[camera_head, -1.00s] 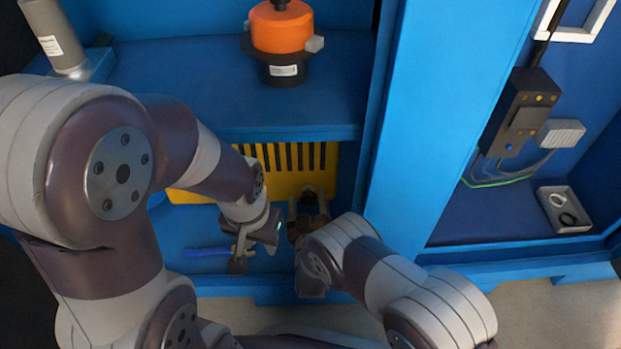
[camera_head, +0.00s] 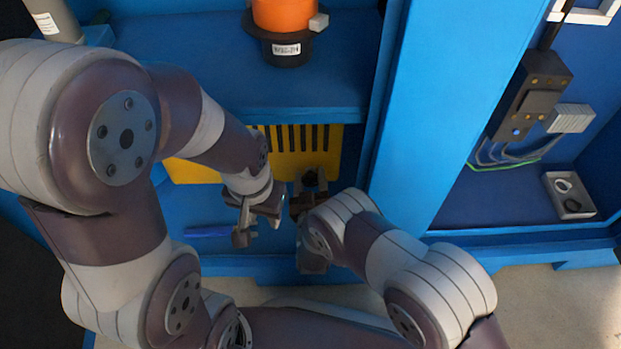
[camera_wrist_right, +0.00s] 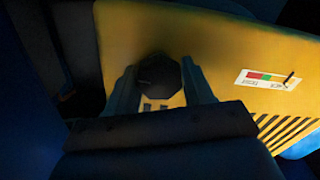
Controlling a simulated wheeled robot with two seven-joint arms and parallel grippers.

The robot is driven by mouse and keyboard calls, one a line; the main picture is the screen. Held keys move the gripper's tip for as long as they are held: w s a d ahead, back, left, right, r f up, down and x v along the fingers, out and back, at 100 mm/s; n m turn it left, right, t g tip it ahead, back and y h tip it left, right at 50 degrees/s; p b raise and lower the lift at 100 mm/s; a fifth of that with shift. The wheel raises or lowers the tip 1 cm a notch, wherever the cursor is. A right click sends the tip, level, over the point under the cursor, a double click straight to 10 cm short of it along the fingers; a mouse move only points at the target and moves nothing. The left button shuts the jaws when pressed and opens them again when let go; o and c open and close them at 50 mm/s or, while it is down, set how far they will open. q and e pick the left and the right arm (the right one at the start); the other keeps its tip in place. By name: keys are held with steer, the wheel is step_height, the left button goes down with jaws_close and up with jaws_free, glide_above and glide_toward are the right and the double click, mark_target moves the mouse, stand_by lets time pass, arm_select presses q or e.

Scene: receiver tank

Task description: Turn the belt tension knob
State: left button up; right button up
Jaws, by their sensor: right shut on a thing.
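The belt tension knob (camera_wrist_right: 158,76) is dark and faceted. In the right wrist view it stands on the yellow panel (camera_wrist_right: 215,45), between the two fingers of my right gripper (camera_wrist_right: 160,88). The right gripper is shut on the knob. In the head view my right gripper (camera_head: 309,187) is in front of the yellow slotted panel (camera_head: 285,155) under the blue shelf; the knob itself is hard to make out there. My left gripper (camera_head: 256,220) hangs just left of it, apart from the panel. Its finger gap is unclear.
A small red and green gauge label (camera_wrist_right: 268,78) with a dark pointer is on the panel right of the knob. An orange and black unit (camera_head: 285,30) stands on the shelf above. A blue bar (camera_head: 207,232) lies left of my left gripper. A blue post (camera_head: 430,110) stands right.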

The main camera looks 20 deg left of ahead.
steer(key=m+p, duration=0.1)
steer(key=m, duration=0.3)
steer(key=shift+r, duration=0.1)
steer(key=shift+d+m+p, duration=0.15)
steer(key=shift+m+p, duration=0.4)
steer(key=shift+m, duration=1.45)
steer(key=o, duration=1)
